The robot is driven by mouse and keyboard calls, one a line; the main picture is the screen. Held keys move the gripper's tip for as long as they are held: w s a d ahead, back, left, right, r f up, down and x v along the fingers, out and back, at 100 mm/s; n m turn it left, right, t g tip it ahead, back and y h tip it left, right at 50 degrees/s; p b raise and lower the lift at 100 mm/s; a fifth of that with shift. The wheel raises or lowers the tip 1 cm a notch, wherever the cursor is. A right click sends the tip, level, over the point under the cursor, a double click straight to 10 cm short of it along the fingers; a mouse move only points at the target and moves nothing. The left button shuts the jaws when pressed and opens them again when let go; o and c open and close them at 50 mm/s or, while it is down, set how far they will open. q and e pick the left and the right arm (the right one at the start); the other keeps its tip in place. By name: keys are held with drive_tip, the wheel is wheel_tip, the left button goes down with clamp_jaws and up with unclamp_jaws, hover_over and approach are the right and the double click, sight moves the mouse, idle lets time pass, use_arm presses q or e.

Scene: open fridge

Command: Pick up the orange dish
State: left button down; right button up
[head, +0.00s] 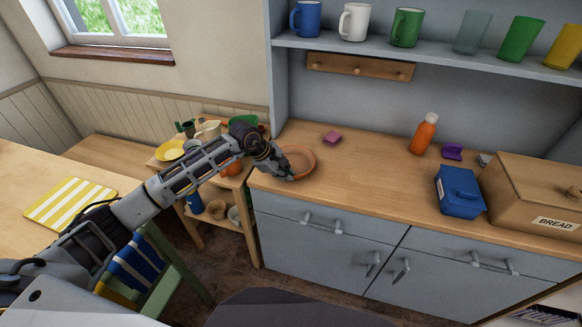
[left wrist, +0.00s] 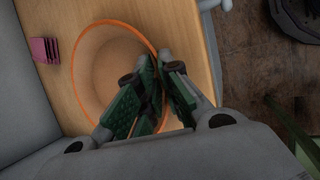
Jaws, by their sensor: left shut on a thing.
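The orange dish (head: 301,161) is a round, shallow terracotta-coloured bowl at the left end of the wooden counter. My left gripper (head: 287,172) is at its near left rim in the head view. In the left wrist view the dish (left wrist: 95,65) shows its wide inside and bright orange rim, and it looks empty. There the left gripper's green-padded fingers (left wrist: 158,95) are close together, shut on the rim, with one finger inside the dish. The dish looks level; I cannot tell whether it touches the counter. My right gripper is not in view.
A pink sponge (head: 332,138) lies behind the dish. An orange bottle (head: 424,134), a blue box (head: 459,192) and a bread box (head: 530,195) stand farther right. A crowded side table (head: 237,181) stands left of the counter. Mid-counter is clear.

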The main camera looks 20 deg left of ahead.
use_arm(q)
drive_tip(key=shift+r, duration=0.1)
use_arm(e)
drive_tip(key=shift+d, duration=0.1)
use_arm(q)
drive_tip(key=shift+r+p, duration=0.35)
drive_tip(key=shift+r, duration=0.4)
wheel_tip(320, 180, up, 4)
drive_tip(key=shift+r+p, duration=0.1)
drive_tip(key=shift+p, duration=0.75)
wheel_tip(320, 180, up, 3)
drive_tip(key=shift+f+p, duration=0.1)
drive_tip(key=shift+p, duration=0.45)
drive_tip(key=shift+r, duration=0.7)
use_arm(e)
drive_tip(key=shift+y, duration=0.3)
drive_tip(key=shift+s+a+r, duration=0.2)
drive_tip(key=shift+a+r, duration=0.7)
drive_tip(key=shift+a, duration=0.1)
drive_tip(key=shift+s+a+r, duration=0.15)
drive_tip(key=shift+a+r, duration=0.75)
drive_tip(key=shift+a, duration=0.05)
use_arm(q)
drive_tip(key=shift+d, duration=0.1)
